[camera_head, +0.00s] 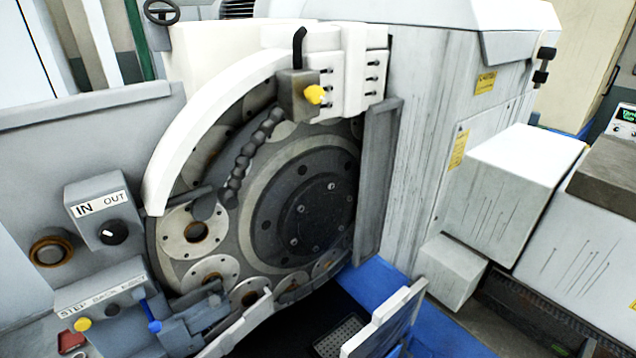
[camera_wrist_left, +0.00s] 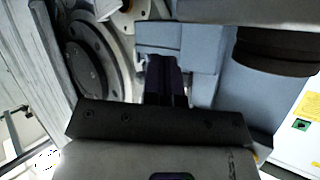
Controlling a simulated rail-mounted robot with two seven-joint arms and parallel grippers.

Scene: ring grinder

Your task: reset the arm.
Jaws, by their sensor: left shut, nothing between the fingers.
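My left gripper (camera_wrist_left: 163,64) shows in the left wrist view as two dark fingers close together, with nothing between them. The fingers point at a blue-grey block-like part (camera_wrist_left: 190,42) of the machine; I cannot tell whether they touch it. I cannot make out either gripper in the head view. The ring grinder's dark round disc (camera_head: 312,212) fills the middle of the head view, with round flanged rings (camera_head: 196,232) around its edge. The disc also shows at the left of the wrist view (camera_wrist_left: 88,62).
A white curved guard (camera_head: 192,128) arches over the disc, and a jointed coolant hose (camera_head: 243,160) hangs before it. An IN/OUT switch box (camera_head: 103,210) and a button panel (camera_head: 97,305) stand at left. White boxes (camera_head: 510,190) stand at right. A dark opening lies below the disc.

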